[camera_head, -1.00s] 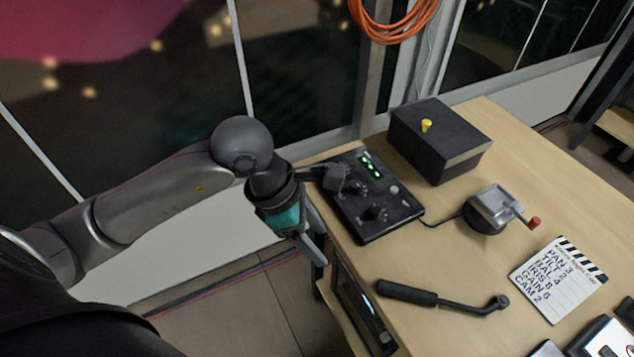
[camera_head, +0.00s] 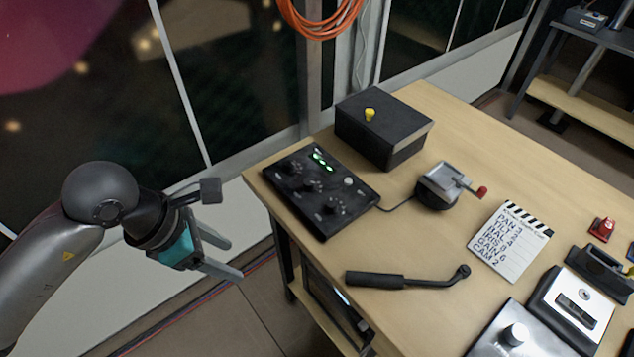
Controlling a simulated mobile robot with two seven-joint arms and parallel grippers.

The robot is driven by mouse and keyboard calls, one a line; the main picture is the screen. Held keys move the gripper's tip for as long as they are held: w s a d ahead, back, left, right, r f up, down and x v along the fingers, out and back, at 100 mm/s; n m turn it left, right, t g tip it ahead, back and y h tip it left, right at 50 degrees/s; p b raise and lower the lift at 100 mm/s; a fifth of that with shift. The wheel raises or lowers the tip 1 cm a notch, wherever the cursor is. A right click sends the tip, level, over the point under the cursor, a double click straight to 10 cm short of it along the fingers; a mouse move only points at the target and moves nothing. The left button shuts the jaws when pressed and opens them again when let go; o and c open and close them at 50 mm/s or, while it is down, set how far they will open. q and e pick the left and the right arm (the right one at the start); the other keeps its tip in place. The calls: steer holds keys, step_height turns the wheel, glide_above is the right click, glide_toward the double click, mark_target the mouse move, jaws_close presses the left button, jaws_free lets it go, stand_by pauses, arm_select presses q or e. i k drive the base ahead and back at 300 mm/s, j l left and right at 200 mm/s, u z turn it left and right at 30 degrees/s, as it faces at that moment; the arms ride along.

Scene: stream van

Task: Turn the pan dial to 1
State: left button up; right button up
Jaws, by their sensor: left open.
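The black control panel (camera_head: 320,190) lies on the left end of the wooden table. It carries several black dials, among them an upper one (camera_head: 296,168), a middle one (camera_head: 312,186) and a lower one (camera_head: 337,207). Their labels are too small to read, so I cannot tell which is the pan dial or where it points. My left gripper (camera_head: 234,260) is open and empty, its two fingers apart. It is left of the panel, beyond the table's left edge, touching nothing. My right gripper is out of view.
A cabled crank unit (camera_head: 440,187), a black handle (camera_head: 410,280) and a slate (camera_head: 510,240) listing PAN, TILT and other settings lie rightward. More devices, including a silver-knobbed one (camera_head: 515,335), crowd the lower right.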

mark_target(289, 165)
steer(key=i+j+z, duration=0.15)
steer(key=z, duration=0.3)
steer(key=i+j+z, duration=0.25)
steer(key=z, duration=0.25)
steer(key=i, duration=0.05)
